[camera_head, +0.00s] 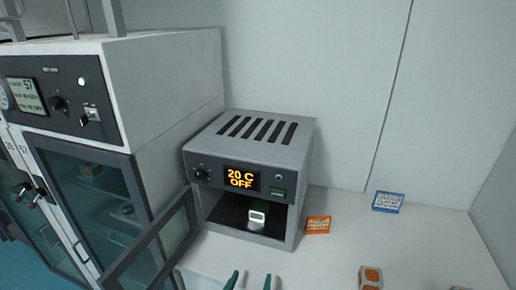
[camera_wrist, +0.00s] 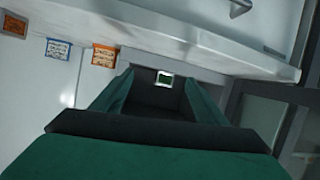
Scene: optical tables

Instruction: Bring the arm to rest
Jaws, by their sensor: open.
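My gripper (camera_head: 250,281) shows only as two green fingertips at the bottom edge of the head view, in front of the small oven. In the wrist view my gripper (camera_wrist: 160,88) has its green fingers spread apart, with nothing held between them. The rest of my arm is out of the head view. The grey oven (camera_head: 250,151) has its door (camera_head: 155,243) swung open to the left, and its display reads 20 C OFF.
An orange label card (camera_head: 318,225) and a blue one (camera_head: 388,202) lie on the white bench right of the oven. An orange and grey block (camera_head: 370,278) stands nearer. A large cabinet (camera_head: 90,110) with glass doors fills the left. The right bench is mostly clear.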

